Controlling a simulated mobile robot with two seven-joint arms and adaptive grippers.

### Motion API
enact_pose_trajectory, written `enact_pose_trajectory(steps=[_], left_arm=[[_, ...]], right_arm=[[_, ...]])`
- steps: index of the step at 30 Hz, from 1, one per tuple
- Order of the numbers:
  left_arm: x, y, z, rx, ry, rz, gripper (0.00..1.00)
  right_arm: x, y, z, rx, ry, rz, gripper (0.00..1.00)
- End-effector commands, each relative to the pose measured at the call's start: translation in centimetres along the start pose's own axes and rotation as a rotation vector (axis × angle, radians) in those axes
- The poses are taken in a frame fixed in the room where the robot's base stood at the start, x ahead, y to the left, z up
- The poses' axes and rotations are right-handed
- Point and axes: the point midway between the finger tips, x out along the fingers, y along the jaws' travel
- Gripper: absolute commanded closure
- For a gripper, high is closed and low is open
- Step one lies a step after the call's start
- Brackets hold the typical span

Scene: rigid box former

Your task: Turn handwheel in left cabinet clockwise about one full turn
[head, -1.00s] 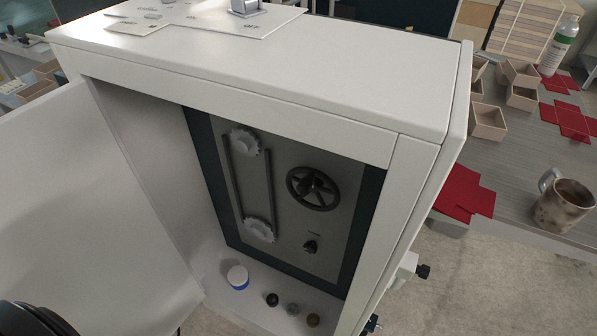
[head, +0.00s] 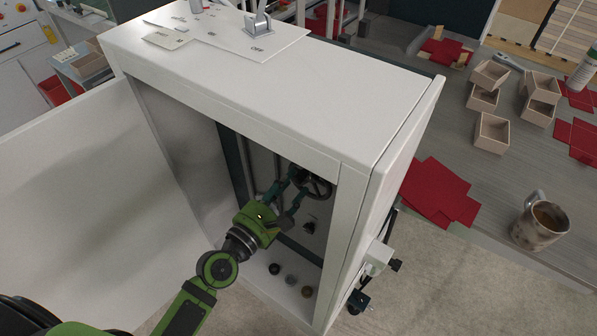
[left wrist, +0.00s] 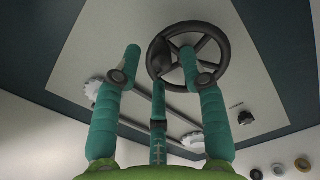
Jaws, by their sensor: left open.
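The black spoked handwheel (head: 321,187) is on the grey panel inside the open left cabinet (head: 255,85). My left gripper (head: 298,180) reaches into the cabinet and partly covers the wheel in the head view. In the left wrist view its teal fingers are spread, with nothing held between them. There the handwheel (left wrist: 222,48) shows behind the right finger, whose tip overlaps the wheel's opening. The left fingertip lies left of the rim. I cannot tell whether any finger touches the wheel. My right gripper is not in view.
A small black knob (head: 309,227) is below the wheel. Several small round pieces (head: 291,279) stand on the cabinet floor. The open white door (head: 90,190) is on the left. A bench with wooden boxes (head: 491,133), red sheets (head: 440,190) and a mug (head: 538,225) is on the right.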

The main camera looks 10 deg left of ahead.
Motion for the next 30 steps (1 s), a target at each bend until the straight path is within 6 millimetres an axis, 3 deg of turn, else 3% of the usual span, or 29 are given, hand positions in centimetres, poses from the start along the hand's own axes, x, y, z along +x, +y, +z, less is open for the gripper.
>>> enact_pose_trajectory(steps=[7,17,18,21,30], left_arm=[[3.3,0.0,0.1,0.002,-0.001,0.0,0.58],[3.9,-0.1,0.0,0.003,0.001,-0.001,0.58],[3.9,-0.1,0.0,0.003,0.001,-0.001,0.62],[3.9,-0.1,-0.1,0.003,0.001,-0.001,1.0],[3.8,-0.1,-0.1,0.011,0.002,-0.001,1.0]], right_arm=[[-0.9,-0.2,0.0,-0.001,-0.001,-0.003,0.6],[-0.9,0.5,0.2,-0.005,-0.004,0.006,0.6],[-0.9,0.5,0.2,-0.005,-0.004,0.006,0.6],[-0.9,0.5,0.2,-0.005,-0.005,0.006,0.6],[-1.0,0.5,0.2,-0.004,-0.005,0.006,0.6]])
